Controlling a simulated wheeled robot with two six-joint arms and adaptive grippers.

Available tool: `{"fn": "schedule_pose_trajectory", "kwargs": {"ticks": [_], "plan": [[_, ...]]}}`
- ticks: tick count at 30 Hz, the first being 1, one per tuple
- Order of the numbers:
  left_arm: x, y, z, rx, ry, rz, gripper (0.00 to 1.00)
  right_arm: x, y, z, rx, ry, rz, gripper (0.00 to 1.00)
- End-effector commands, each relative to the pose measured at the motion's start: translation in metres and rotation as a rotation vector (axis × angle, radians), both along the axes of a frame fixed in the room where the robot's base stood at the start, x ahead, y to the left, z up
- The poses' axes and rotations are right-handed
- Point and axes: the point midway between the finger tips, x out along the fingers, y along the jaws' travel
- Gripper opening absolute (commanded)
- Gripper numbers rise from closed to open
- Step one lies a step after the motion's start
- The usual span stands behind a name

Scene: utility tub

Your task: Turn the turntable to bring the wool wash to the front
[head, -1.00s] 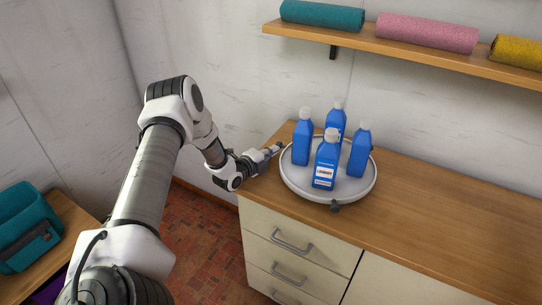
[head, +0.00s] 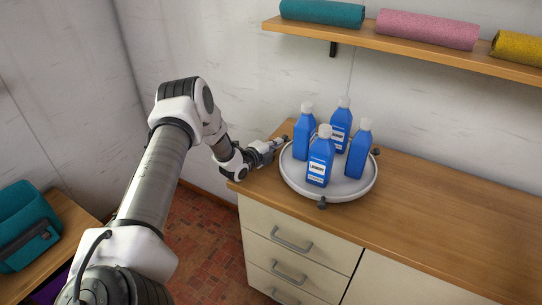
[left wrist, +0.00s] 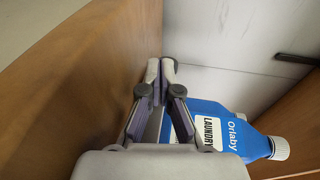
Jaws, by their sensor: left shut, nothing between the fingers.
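The round grey-white turntable (head: 345,192) stands on the wooden counter and carries several similar blue bottles with white caps. The front bottle (head: 319,160) and the back bottle (head: 341,128) show white labels; the left bottle (head: 303,135) and right bottle (head: 358,152) show plain blue sides. The labels are too small to read in the head view, so I cannot tell which is the wool wash. Dark knobs show on the rim at the front (head: 322,203) and right (head: 376,152). My left gripper (head: 286,140) is shut and empty at the turntable's back-left rim; contact is unclear. In the left wrist view, a bottle (left wrist: 205,125) reads "Orlaby LAUNDRY".
A wall shelf (head: 420,53) with rolled towels hangs above the back of the counter. The counter (head: 455,220) is clear to the right of the turntable. Drawers (head: 295,250) are below. A teal bag (head: 25,225) sits at far left.

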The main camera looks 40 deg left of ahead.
Motion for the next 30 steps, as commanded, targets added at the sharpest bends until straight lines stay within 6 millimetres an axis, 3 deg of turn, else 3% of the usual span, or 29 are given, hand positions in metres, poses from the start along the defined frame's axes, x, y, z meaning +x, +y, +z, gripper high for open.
{"fn": "schedule_pose_trajectory", "kwargs": {"ticks": [8,11,18,21,30], "plan": [[-0.009,0.001,0.001,-0.002,0.001,0.003,0.0,0.0,0.0,0.0,0.0,0.0,0.0,1.0],[-0.026,0.0,0.004,-0.006,0.001,0.004,0.0,0.0,0.0,0.0,0.0,0.0,0.0,1.0],[-0.089,-0.006,0.015,-0.01,-0.004,0.007,0.0,0.0,0.0,0.0,0.0,0.0,0.0,1.0],[-0.105,-0.006,0.017,-0.006,-0.001,0.007,0.0,0.0,0.0,0.0,0.0,0.0,0.0,1.0],[-0.118,-0.01,0.019,0.001,0.0,-0.002,0.0,0.0,0.0,0.0,0.0,0.0,0.0,1.0]]}}
